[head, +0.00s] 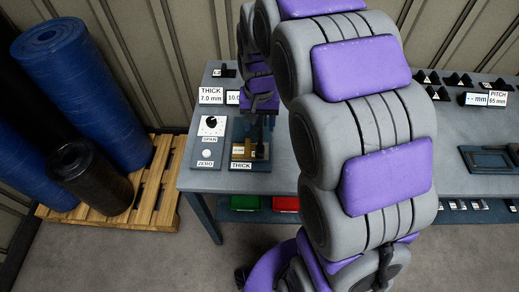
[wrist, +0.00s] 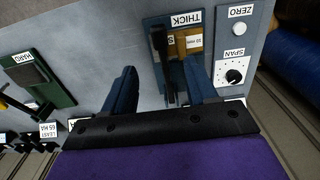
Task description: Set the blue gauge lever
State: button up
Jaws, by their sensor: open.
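The thickness gauge, labelled THICK, stands on the left part of the table in the head view (head: 236,164). It has a dark blue frame, which also shows in the wrist view (wrist: 150,22), and a tan block marked 10 mm (wrist: 193,43). A dark upright lever (wrist: 159,42) stands at the gauge; its colour looks nearly black. My gripper (wrist: 160,68) is open above the gauge, its two blue fingers on either side of the lever's line of view. I cannot tell whether a finger touches the lever. In the head view my arm partly hides the gauge.
A panel with a SPAN knob (head: 211,122) and ZERO button (head: 207,154) is beside the gauge. A green hardness device (wrist: 38,77) shows in the wrist view. Blue rolls (head: 82,85) stand on a pallet (head: 160,190) at left. A dark tray (head: 486,159) lies at right.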

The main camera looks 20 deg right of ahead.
aim_at(260, 150)
notch_tip(260, 150, down, 13)
jog(key=shift+r+b, duration=0.1)
jog(key=shift+b, duration=1.15)
grip_shut()
jog(key=shift+s, duration=0.1)
